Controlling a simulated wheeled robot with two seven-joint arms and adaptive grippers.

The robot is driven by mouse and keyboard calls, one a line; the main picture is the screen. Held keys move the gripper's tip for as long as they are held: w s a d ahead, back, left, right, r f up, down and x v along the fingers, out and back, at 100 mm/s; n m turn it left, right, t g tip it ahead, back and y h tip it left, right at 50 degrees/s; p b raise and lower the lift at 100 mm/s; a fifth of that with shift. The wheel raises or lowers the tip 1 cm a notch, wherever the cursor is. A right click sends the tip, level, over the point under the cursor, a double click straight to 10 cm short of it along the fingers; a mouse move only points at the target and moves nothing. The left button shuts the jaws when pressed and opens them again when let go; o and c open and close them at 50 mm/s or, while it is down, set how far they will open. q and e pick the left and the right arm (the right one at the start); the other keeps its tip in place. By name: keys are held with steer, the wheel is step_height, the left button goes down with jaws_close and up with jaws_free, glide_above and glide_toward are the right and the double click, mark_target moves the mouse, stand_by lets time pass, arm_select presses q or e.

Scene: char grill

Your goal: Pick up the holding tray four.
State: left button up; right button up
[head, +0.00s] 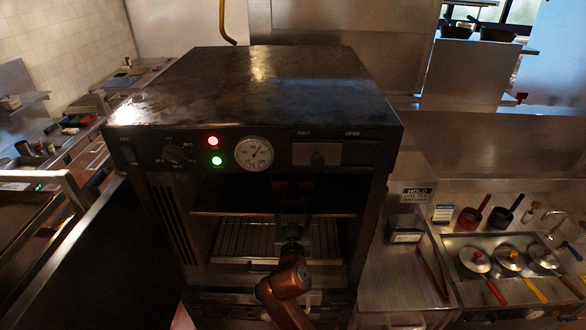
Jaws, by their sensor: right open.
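A dark metal holding cabinet (250,90) with an open front fills the middle of the head view. Inside it is a ribbed metal tray or rack (240,238), with a pale front edge. I cannot read a label that marks it as holding tray four. My right arm comes up from below, and my right gripper (293,200) is inside the cabinet opening, above the ribbed surface. The gripper is dark against the shadowed interior, open, with nothing seen between its fingers. The arm hides part of the tray's right side. My left gripper is out of view.
The cabinet's front panel has a dial gauge (254,153), a knob (174,152) and lit red and green lamps. A dark open door panel (80,260) stands at left. At right is a steel counter with tongs (432,275) and lidded pans (510,258).

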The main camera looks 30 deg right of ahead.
mark_target(293, 184)
steer(key=p+x, duration=0.2)
steer(key=x, duration=0.1)
steer(key=shift+w+r, duration=0.15)
steer(key=shift+r, duration=0.05)
steer(key=x, duration=0.1)
steer(key=p+x, duration=0.1)
steer(key=shift+w+d+f, duration=0.2)
steer(key=shift+w+f, duration=0.05)
steer(key=shift+s+a, duration=0.1)
steer(key=shift+a, duration=0.05)
steer(key=shift+c, duration=0.9)
steer(key=c, duration=1)
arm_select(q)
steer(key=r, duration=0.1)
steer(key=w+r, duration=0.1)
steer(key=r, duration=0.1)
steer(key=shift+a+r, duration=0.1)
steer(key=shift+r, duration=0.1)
arm_select(e)
jaws_close()
